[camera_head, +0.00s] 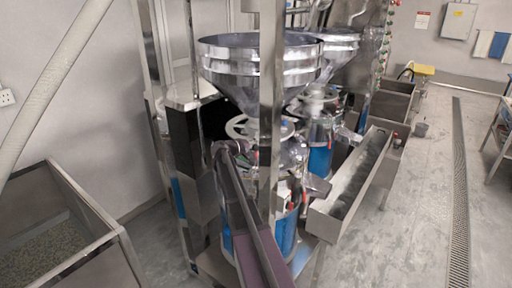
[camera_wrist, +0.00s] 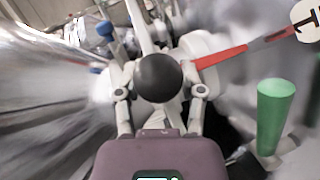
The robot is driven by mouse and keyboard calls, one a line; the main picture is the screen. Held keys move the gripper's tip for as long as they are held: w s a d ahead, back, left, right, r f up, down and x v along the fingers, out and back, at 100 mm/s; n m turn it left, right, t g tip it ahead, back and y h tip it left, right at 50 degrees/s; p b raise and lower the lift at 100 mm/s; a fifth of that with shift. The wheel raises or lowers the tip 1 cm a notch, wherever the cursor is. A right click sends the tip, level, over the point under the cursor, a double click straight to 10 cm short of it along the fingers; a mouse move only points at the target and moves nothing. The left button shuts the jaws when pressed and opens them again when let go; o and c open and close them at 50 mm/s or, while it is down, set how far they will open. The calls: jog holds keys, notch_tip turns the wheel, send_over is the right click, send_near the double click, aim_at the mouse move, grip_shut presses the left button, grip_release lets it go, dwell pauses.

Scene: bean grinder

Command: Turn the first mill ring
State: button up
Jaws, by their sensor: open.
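The first mill stands in the middle of the head view under a wide steel hopper (camera_head: 258,62). Its pale mill ring (camera_head: 236,127) shows just below the hopper, partly behind a steel post. My gripper (camera_head: 222,148) is beside the ring, small and hard to make out. In the wrist view my gripper (camera_wrist: 160,88) is open, with a finger on each side of a black ball knob (camera_wrist: 158,77). I cannot tell whether the fingers touch the knob. A pale rod runs up behind the knob.
A red lever (camera_wrist: 245,50) with a tag marked 1 and a green handle (camera_wrist: 275,112) are right of the gripper. A steel post (camera_head: 271,100) stands close to my arm. A steel trough (camera_head: 352,182) and a second mill (camera_head: 320,125) lie to the right.

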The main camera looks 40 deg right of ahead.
grip_shut()
jog(key=s+d, duration=0.1)
jog(key=d, duration=0.1)
jog(key=s+d, duration=0.1)
jog(key=d, duration=0.1)
jog(key=s+d, duration=0.1)
jog(key=d, duration=0.1)
jog(key=shift+s+d, duration=0.15)
jog(key=shift+s, duration=0.25)
grip_release()
jog(key=shift+w, duration=0.1)
